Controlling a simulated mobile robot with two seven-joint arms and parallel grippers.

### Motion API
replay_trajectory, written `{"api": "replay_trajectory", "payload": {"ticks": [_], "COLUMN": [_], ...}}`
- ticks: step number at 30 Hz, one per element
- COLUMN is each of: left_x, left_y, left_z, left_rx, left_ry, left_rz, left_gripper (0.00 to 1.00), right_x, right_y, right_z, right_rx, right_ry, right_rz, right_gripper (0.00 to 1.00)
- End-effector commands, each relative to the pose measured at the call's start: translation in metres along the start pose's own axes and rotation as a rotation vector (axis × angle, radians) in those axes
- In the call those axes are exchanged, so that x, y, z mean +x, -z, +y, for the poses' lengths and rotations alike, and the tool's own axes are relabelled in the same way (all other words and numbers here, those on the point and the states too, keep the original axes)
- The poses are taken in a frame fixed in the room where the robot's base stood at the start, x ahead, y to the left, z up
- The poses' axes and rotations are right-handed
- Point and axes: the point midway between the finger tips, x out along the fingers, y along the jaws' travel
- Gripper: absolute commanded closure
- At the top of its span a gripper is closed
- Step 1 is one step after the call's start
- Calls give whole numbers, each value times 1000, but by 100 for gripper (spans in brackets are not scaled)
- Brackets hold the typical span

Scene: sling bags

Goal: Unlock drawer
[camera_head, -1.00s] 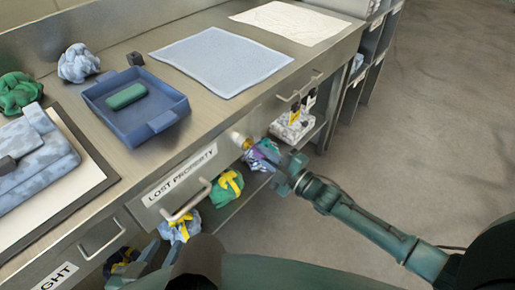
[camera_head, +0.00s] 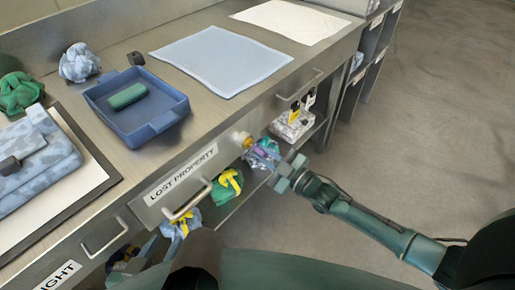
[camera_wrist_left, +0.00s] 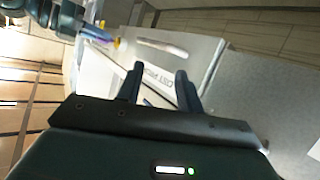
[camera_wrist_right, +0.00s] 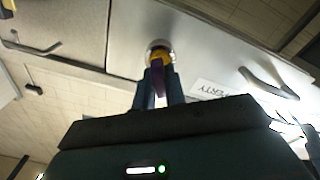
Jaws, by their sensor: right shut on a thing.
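The grey drawer (camera_head: 165,205) with a LOST PROPERTY label (camera_head: 182,172) and a bar handle (camera_head: 188,200) is closed under the counter. A gold lock (camera_head: 242,140) sits on its front, right of the label. My right gripper (camera_head: 279,167) is shut on a purple key (camera_wrist_right: 158,80), which points at the lock (camera_wrist_right: 160,54) and appears to meet it. The fingers hide how deep the key sits. My left gripper (camera_wrist_left: 160,88) is open and empty in the left wrist view, facing the drawer's label (camera_wrist_left: 154,62) and handle (camera_wrist_left: 162,44).
A blue tray (camera_head: 112,126) with a green item (camera_head: 126,96), a blue mat (camera_head: 221,60) and crumpled bags (camera_head: 79,64) lie on the counter. More bags (camera_head: 228,187) sit on the shelf below. The floor at right (camera_head: 420,130) is clear.

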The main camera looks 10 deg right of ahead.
Motion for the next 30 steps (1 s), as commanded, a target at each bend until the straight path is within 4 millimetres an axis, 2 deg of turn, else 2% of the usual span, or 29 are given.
{"api": "replay_trajectory", "payload": {"ticks": [9,19,24,27,28,30], "left_x": [-1,-1,-1,-1,-1,-1], "left_y": [3,3,2,2,2,2], "left_z": [0,1,0,0,0,0], "left_rx": [-1,-1,-1,-1,-1,-1], "left_ry": [0,0,0,0,0,0], "left_rz": [-1,-1,-1,-1,-1,-1], "left_gripper": [64,64,64,64,64,64], "right_x": [0,0,0,0,0,0], "right_y": [0,0,0,0,0,0], "right_z": [0,0,0,0,0,0], "right_rx": [315,363,582,654,650,648], "right_ry": [1,1,1,0,0,0], "right_rz": [0,0,0,0,0,0], "right_gripper": [100,100,100,100,86,80]}}
